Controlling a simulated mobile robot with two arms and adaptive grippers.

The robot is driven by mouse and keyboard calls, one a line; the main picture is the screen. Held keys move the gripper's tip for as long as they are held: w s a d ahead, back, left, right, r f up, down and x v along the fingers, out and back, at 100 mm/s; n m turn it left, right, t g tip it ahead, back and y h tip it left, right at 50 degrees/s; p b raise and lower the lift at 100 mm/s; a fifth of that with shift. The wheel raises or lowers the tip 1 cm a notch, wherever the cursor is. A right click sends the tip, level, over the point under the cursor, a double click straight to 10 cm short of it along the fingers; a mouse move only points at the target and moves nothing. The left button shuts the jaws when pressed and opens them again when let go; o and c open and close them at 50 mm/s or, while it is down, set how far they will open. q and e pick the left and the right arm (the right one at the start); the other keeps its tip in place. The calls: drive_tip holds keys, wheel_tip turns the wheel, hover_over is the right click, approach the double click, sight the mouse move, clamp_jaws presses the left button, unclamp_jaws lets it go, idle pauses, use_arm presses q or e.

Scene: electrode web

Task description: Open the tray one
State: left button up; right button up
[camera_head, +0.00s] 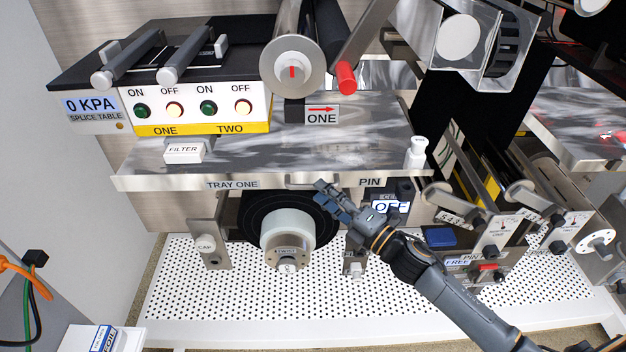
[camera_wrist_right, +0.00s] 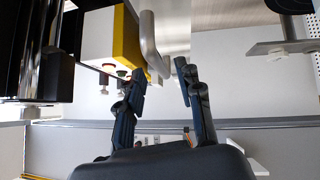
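Tray one (camera_head: 140,181) is a wide shelf with a grey marbled top and a metal front edge labelled "TRAY ONE". Its metal handle (camera_head: 300,182) is on the front edge, between the "TRAY ONE" and "PIN" labels. My right gripper (camera_head: 322,192) is at the right end of this handle, coming from below right. In the right wrist view the right gripper (camera_wrist_right: 160,74) has its fingers apart, with the silvery handle bar (camera_wrist_right: 149,45) just ahead, between the fingertip directions. I cannot tell whether they touch. My left gripper is not in view.
A white filter box (camera_head: 184,151) and a small white bottle (camera_head: 417,152) stand on the tray. A control panel (camera_head: 200,106) is behind it. Below are a roll (camera_head: 288,232) and a perforated white shelf (camera_head: 190,300). Rollers and brackets crowd the right.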

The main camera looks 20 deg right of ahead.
drive_tip(key=shift+p+x, duration=0.45)
drive_tip(key=shift+x, duration=1.55)
drive_tip(key=shift+c, duration=0.5)
clamp_jaws()
